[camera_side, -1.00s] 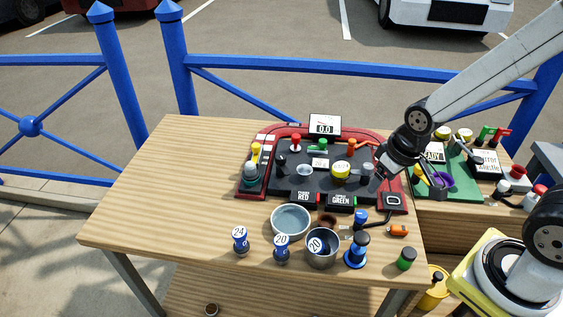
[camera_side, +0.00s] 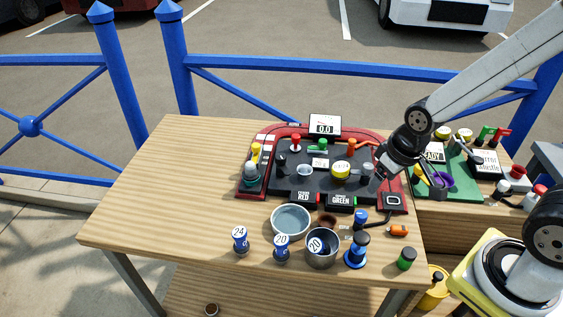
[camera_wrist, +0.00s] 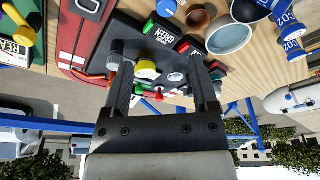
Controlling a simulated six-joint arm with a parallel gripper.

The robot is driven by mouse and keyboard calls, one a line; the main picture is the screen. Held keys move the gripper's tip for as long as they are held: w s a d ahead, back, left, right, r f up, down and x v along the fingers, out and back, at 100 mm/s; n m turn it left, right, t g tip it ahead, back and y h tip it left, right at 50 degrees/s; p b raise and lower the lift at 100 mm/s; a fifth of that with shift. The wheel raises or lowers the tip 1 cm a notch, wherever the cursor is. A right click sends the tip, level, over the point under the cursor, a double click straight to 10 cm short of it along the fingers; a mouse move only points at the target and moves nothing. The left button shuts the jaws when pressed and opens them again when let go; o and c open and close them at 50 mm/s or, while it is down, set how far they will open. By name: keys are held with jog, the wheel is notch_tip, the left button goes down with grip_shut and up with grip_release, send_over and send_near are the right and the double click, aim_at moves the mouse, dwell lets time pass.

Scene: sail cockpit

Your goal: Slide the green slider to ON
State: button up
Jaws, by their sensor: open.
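The green slider (camera_side: 317,145) sits near the back of the black panel on the red-edged console (camera_side: 245,183), below the 0.0 display. In the wrist view a small green piece (camera_wrist: 139,90) shows between my fingers, beyond the yellow knob; the ON marking cannot be read. My gripper (camera_side: 379,176) is open and empty above the right part of the console, to the right of the green slider and apart from it. In the wrist view its two fingers (camera_wrist: 158,75) are spread, with the yellow-and-white knob (camera_wrist: 147,70) seen between them.
A red knob (camera_side: 295,142) and an orange lever (camera_side: 360,146) stand on either side of the slider. Bowls (camera_side: 290,221), a metal cup (camera_side: 322,258) and blue pieces (camera_side: 240,240) stand in front of the console. A green board (camera_side: 458,190) lies to the right. The table's left part is clear.

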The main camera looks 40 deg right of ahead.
jog(key=shift+c, duration=0.2)
jog(key=g, duration=0.3)
send_over(323, 140)
notch_tip(323, 140, down, 2)
jog(key=shift+f, duration=0.15)
jog(key=shift+f, duration=0.15)
jog(key=shift+f, duration=3.75)
grip_shut()
